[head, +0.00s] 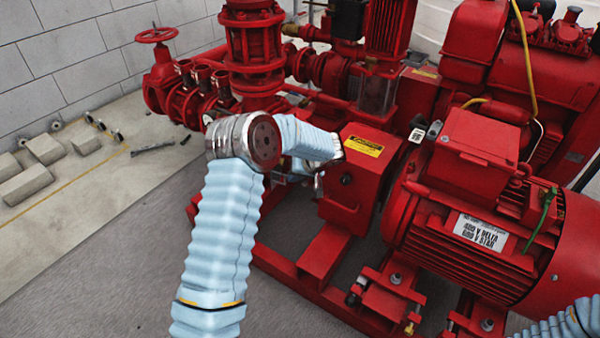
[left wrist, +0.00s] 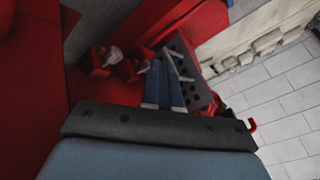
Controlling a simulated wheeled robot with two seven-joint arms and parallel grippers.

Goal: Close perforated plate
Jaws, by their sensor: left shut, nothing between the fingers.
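The perforated plate (left wrist: 199,88) is a dark grey plate with round holes in the left wrist view. It stands just right of my left gripper (left wrist: 171,60), whose blue-grey fingers are shut and empty. The fingertips overlap the plate's near side in the picture; I cannot tell if they touch it. In the head view my left gripper (head: 318,182) shows only in small part beside the red housing (head: 355,175) with a yellow label. I cannot make out the plate there, as my left arm covers that area. My right gripper is out of view.
A red motor (head: 480,220) stands right of the housing. Red pipes and valves (head: 250,60) rise behind my left arm. The red base frame (head: 320,255) runs below. Grey blocks (head: 27,185) lie by the wall at left. The floor at lower left is clear.

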